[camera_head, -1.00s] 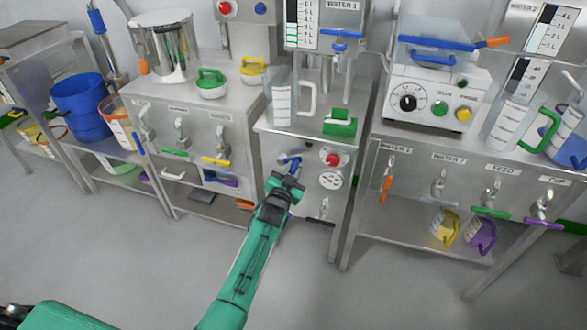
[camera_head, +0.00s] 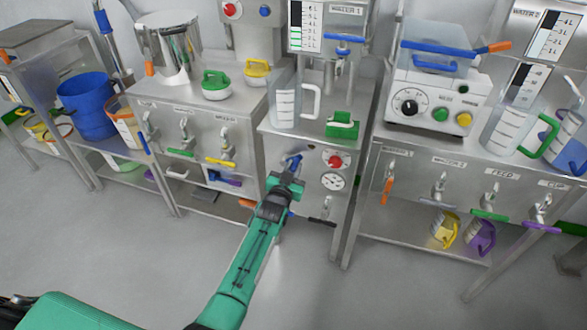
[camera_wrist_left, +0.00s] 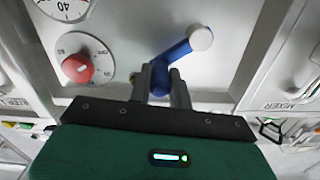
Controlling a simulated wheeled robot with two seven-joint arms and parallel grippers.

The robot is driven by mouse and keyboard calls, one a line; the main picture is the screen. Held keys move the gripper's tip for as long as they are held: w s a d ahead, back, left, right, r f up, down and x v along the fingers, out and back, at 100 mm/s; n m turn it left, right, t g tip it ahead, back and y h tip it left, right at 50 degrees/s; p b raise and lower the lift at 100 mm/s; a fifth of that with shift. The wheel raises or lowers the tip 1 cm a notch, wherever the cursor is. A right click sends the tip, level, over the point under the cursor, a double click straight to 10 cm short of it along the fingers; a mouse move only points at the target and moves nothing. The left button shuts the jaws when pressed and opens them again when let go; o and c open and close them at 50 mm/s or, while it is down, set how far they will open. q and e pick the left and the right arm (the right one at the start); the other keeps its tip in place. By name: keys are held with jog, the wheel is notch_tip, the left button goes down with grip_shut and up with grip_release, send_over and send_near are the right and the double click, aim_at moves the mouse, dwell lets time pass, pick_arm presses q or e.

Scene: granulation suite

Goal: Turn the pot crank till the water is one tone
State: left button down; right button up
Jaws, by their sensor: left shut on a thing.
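A blue crank-like handle (camera_head: 293,163) sits on the front panel of the middle steel cabinet. In the left wrist view the blue handle (camera_wrist_left: 178,58) slants from a pale round knob down between my fingers. My left gripper (camera_head: 287,182) is shut on it; its two fingers (camera_wrist_left: 155,80) stand on either side of the lower part. A steel pot (camera_head: 170,48) stands on the left cabinet; I cannot see water in it. Whether the blue handle belongs to that pot cannot be told. My right gripper is not in view.
Beside the handle are a red knob (camera_head: 334,161) and a round gauge (camera_head: 334,181). The floor in front is clear.

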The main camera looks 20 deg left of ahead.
pick_arm(q)
jog(key=c, duration=1.3)
grip_release()
jog(key=shift+a, duration=0.1)
jog(key=shift+s, duration=0.3)
jog(key=s+p, duration=0.1)
jog(key=s, duration=1.2)
jog(key=shift+s+a+p, duration=0.1)
jog(key=shift+a+p, duration=0.1)
jog(key=shift+p, duration=0.15)
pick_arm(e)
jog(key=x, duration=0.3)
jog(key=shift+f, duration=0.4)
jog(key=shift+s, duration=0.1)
